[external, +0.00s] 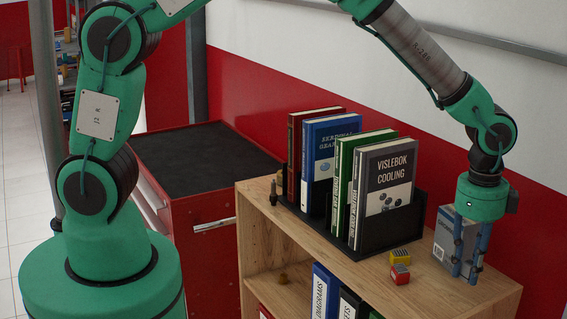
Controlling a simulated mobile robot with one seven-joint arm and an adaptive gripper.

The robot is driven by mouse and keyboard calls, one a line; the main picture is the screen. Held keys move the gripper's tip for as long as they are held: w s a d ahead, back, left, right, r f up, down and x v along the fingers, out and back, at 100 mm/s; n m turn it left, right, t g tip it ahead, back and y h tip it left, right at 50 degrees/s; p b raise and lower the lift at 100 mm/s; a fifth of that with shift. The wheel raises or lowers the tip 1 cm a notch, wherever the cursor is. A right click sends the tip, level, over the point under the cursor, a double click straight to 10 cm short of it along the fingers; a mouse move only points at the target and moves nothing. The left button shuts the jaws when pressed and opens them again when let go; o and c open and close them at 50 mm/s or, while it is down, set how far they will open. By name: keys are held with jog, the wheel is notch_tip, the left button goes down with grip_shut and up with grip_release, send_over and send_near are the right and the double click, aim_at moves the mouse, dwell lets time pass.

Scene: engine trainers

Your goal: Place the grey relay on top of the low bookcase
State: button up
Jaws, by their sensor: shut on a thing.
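My gripper (465,270) points straight down over the right end of the low bookcase (335,258), its blue fingertips close to the wooden top. I cannot tell whether the relay touches the top.
Books (387,185) stand in a black holder (398,234). A red tool cabinet (205,235) is further left.

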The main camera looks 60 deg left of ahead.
aim_at(467, 280)
jog(key=shift+w+f, duration=0.1)
jog(key=shift+f, duration=1.7)
jog(key=shift+f, duration=0.1)
jog(key=o, duration=1)
jog(key=shift+o, duration=0.2)
notch_tip(467, 280, up, 12)
jog(key=shift+r, duration=0.15)
